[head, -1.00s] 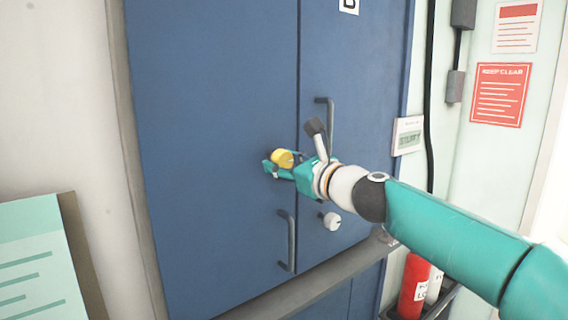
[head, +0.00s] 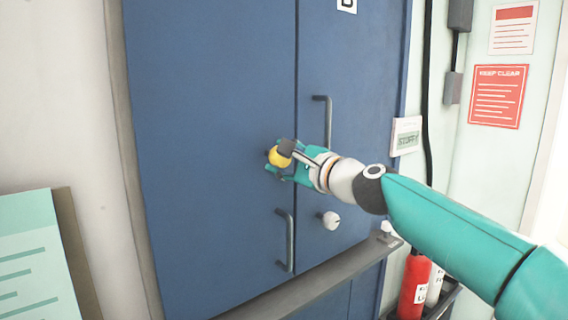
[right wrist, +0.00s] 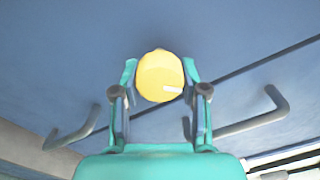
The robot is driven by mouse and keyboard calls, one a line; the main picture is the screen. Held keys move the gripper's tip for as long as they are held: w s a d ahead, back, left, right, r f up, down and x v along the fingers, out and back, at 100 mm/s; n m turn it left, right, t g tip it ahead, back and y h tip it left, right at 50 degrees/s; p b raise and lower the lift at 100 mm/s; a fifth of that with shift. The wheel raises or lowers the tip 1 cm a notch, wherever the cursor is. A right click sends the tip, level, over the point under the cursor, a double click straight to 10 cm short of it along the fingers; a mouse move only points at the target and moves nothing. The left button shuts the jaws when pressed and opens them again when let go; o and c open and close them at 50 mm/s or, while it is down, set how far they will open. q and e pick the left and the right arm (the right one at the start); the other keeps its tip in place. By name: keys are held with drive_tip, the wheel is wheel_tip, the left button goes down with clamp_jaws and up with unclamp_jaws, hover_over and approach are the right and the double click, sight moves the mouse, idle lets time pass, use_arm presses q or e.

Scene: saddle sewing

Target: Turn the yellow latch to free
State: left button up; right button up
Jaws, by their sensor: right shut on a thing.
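The yellow latch (head: 278,158) is a round knob on the left blue door, near the seam between the two doors. In the right wrist view the latch (right wrist: 160,76) sits between the fingertips, with a pale mark at its lower right. My right gripper (head: 281,162) is shut on the latch, and its fingers also show on both sides of it in the right wrist view (right wrist: 160,88). Part of the latch is hidden by the gripper in the head view. My left gripper is not in view.
Dark bar handles stand on the right door (head: 322,120) and left door (head: 285,240). A white knob (head: 329,220) sits on the right door below my arm. A ledge (head: 330,277) runs under the doors, and a red extinguisher (head: 414,285) stands at lower right.

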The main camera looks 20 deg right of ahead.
drive_tip(key=n+b, duration=0.1)
drive_tip(key=n, duration=0.4)
drive_tip(key=shift+f+n+b, duration=0.15)
drive_tip(key=shift+n+b, duration=0.15)
drive_tip(key=shift+b, duration=0.05)
drive_tip(key=shift+w+a+n+b, duration=0.15)
drive_tip(key=shift+n+b, duration=0.35)
drive_tip(key=shift+n, duration=1.1)
drive_tip(key=o, duration=0.9)
drive_tip(key=shift+o, duration=1.2)
drive_tip(key=shift+s+r, duration=0.2)
drive_tip(key=shift+s+d, duration=0.2)
drive_tip(key=v, duration=1.1)
drive_tip(key=shift+s, duration=0.2)
